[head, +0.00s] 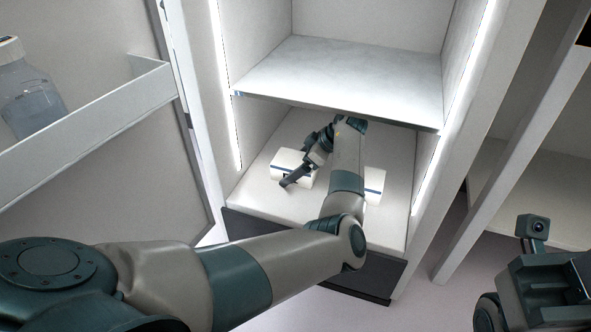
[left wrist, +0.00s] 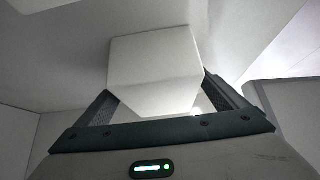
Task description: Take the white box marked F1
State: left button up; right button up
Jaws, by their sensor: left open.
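A white box (head: 288,160) with a dark blue stripe lies on the bottom of the lower compartment, on the left. A second white box (head: 374,184) with a blue stripe is to its right, partly hidden behind my left arm. I cannot read a marking on either box. My left gripper (head: 298,172) is open at the left box, with a dark finger in front of it. In the left wrist view a white box (left wrist: 155,65) sits between the spread fingers of the left gripper (left wrist: 160,95). Part of my right wrist (head: 545,280) shows at the lower right; its fingers cannot be made out.
A shelf (head: 340,78) roofs the lower compartment above my left forearm. Lit side walls bound it. An open door (head: 95,112) with a rack holding a bottle (head: 30,95) stands at the left. Another open shelf unit (head: 530,190) is at the right.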

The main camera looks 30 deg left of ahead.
dwell(0.3)
pick_arm(q)
jog(key=c, duration=1.2)
jog(key=shift+r, duration=0.1)
